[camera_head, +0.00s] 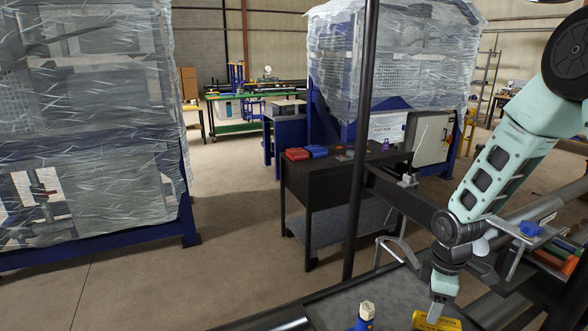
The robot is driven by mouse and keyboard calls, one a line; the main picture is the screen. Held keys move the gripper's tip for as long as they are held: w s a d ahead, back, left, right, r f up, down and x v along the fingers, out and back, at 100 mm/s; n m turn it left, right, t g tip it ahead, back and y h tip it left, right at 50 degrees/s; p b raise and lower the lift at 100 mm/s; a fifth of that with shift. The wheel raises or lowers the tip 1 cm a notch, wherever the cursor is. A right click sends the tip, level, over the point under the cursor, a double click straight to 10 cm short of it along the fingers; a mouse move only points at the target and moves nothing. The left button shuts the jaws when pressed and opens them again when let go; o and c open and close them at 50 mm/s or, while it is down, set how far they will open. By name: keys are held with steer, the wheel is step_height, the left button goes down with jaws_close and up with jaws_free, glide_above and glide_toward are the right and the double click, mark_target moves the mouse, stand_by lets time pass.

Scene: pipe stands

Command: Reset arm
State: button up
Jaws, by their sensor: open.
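My pale green arm comes in from the upper right and bends down at a dark joint. My gripper (436,312) is at the bottom of the view, pointing down, just over a yellow object (437,323). Its jaws are open, but only a small part of them shows. I cannot tell whether it touches the yellow object, which is cut off by the lower edge.
A blue and white fitting (365,315) stands left of my gripper on a grey surface (330,312). A dark upright post (359,150) rises left of my arm. Behind is a black cart (320,180) with red and blue boxes. Open floor (235,230) lies at left.

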steer(key=s+a+r+m+b, duration=0.1)
steer(key=s+a+r, duration=0.45)
steer(key=a, duration=0.25)
steer(key=s+a+r+m+b, duration=0.1)
steer(key=s+a+r, duration=0.45)
steer(key=a, duration=0.25)
steer(key=s+a+r+m, duration=0.1)
steer(key=s+a+r, duration=0.1)
steer(key=s, duration=0.4)
steer(key=s+a+r+m, duration=0.1)
steer(key=s+a+r, duration=0.1)
steer(key=s, duration=0.5)
steer(key=shift+a+r+m+y, duration=0.3)
steer(key=shift+a+r, duration=0.1)
steer(key=shift+a, duration=0.2)
steer(key=shift+w, duration=0.1)
